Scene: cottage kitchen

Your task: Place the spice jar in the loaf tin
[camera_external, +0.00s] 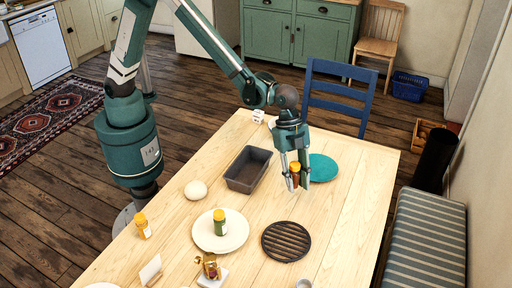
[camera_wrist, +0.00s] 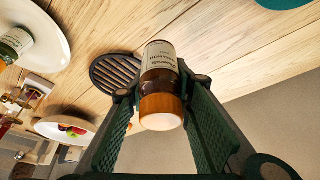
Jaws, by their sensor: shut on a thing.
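My gripper (camera_external: 296,179) is shut on a spice jar (camera_external: 295,170) with an orange cap, a dark reddish-brown body and a pale label. The wrist view shows the jar (camera_wrist: 159,85) between the two fingers (camera_wrist: 160,100). It appears held above the table. The loaf tin (camera_external: 248,170), a dark grey rectangular pan, stands on the table to the left of my gripper in the external view. Its visible inside looks empty. The tin does not show in the wrist view. Two other orange-capped jars stand in the external view: one (camera_external: 143,226) at the left, and a green one (camera_external: 220,223) on a white plate.
A teal round mat (camera_external: 322,167) lies right of my gripper. A dark slatted trivet (camera_external: 286,241) and the white plate (camera_external: 205,242) lie nearer the camera. A pale round object (camera_external: 195,190) sits left of the tin. A blue chair (camera_external: 336,97) stands behind the table.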

